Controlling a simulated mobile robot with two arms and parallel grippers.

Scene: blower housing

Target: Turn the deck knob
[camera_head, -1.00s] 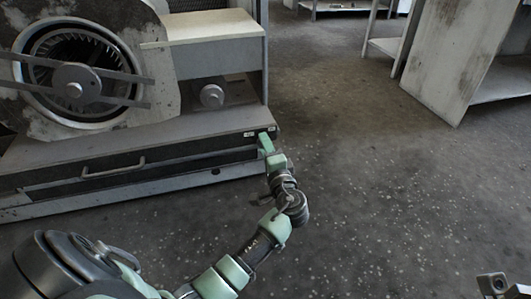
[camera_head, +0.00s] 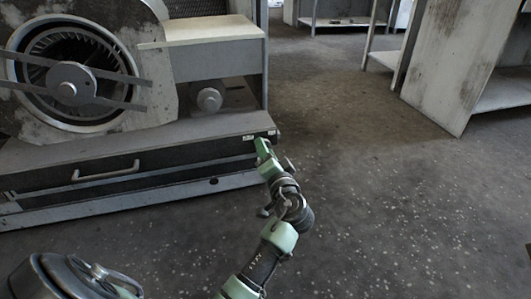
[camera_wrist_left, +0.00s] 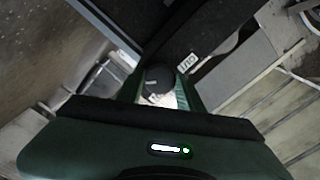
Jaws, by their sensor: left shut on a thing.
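The deck knob (camera_wrist_left: 158,78) shows in the left wrist view as a dark round knob with a pale mark, between the green fingers of my left gripper (camera_wrist_left: 168,92). The fingers are shut on it. In the head view my left gripper (camera_head: 262,147) reaches the right end of the deck's front face (camera_head: 215,152), and the knob is hidden there behind the fingers. A small white I/O label (camera_wrist_left: 187,62) is beside the knob in the wrist view. My right gripper is not clearly seen.
The blower housing (camera_head: 150,70) with its round fan opening stands on the deck at left. A drawer handle (camera_head: 105,172) is on the deck's front. Open speckled floor (camera_head: 400,210) lies to the right. A worn cabinet (camera_head: 450,65) stands at the back right.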

